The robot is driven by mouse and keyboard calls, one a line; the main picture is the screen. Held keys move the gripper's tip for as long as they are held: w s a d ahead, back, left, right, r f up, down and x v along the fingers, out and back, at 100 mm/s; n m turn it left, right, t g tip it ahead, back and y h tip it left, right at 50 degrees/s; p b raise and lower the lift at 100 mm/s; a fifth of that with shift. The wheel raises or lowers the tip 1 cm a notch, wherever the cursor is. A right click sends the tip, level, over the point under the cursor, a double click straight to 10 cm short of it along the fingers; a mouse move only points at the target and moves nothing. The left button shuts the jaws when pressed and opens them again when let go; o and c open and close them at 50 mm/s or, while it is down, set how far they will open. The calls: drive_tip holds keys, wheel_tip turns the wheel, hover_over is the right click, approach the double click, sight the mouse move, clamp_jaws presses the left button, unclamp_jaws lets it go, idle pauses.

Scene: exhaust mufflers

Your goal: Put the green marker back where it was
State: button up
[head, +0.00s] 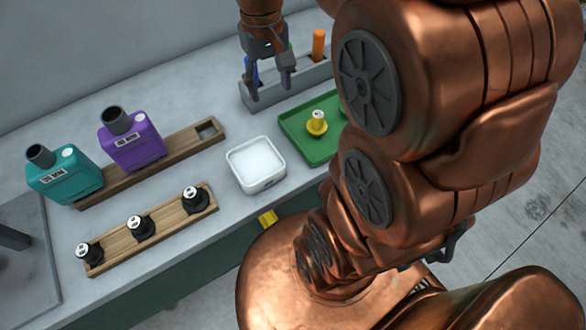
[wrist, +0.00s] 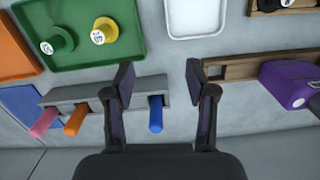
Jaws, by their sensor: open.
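My gripper (head: 270,88) is open and points down over the grey marker rack (head: 303,85). In the wrist view the open fingers (wrist: 160,78) have nothing between their tips. The rack (wrist: 65,95) holds a pink marker (wrist: 43,122), an orange marker (wrist: 76,118) and a blue marker (wrist: 155,114). The blue marker appears between the fingers in that picture; I cannot tell its depth from them. The left finger covers part of the rack between orange and blue. I cannot make out a green marker; only a small green patch shows beside my gripper in the head view.
A green tray (head: 292,135) holds a yellow flanged piece (head: 317,124) and a green one (wrist: 59,41). A white tray (head: 281,174), a wooden strip with black pieces (head: 166,220), and purple (head: 133,148) and teal (head: 64,178) bottles stand left. Bare counter lies between them.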

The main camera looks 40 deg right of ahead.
drive_tip(key=s+a+f+n, duration=0.1)
drive_tip(key=s+a+f, duration=0.1)
drive_tip(key=s, duration=0.6)
drive_tip(key=s+a+f+n, duration=0.1)
drive_tip(key=s+a+f, duration=0.2)
drive_tip(key=s, duration=0.5)
drive_tip(key=shift+a+g, duration=0.4)
drive_tip(key=shift+a, duration=0.4)
drive_tip(key=shift+s, duration=0.1)
